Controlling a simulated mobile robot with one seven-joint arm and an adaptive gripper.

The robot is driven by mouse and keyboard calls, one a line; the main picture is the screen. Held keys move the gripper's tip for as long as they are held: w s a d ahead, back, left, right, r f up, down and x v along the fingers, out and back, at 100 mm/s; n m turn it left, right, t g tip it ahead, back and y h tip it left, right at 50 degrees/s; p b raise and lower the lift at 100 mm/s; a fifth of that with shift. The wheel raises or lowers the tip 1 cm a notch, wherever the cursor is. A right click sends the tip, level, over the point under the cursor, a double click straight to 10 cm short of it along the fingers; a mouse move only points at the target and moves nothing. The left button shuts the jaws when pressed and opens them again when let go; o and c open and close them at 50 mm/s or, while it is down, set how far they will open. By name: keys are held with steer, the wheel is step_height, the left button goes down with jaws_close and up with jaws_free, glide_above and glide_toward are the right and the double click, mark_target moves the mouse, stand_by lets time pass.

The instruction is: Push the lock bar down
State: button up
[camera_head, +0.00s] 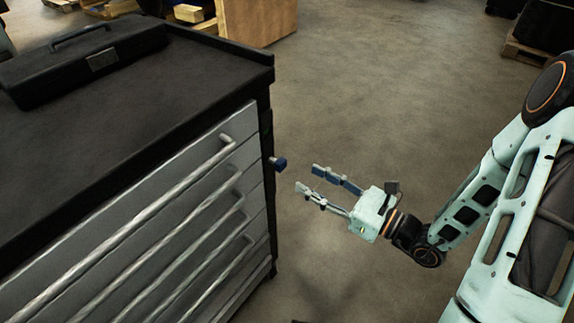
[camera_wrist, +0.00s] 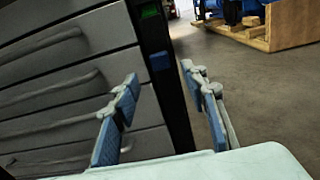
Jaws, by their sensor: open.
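The lock bar appears to be the dark upright strip at the right front edge of the grey drawer cabinet, with a small blue tab (camera_head: 278,163) sticking out to the right. In the wrist view the blue tab (camera_wrist: 159,61) shows on the dark strip, beyond and between the finger tips. A green patch (camera_wrist: 149,10) shows above it on the same strip. My gripper (camera_head: 308,178) is open and empty, to the right of the tab in the head view and apart from it. Its two blue-padded fingers (camera_wrist: 160,78) are spread in the wrist view.
The cabinet has several drawers with long bar handles (camera_head: 200,172). A black toolbox (camera_head: 85,62) lies on its dark top. The floor (camera_head: 370,100) around my gripper is clear. A wooden crate (camera_head: 258,20) and pallets stand at the back.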

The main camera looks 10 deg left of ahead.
mark_target(284, 165)
steer(key=b+x, duration=0.1)
steer(key=x, duration=0.7)
steer(key=shift+a, duration=0.2)
jaws_close()
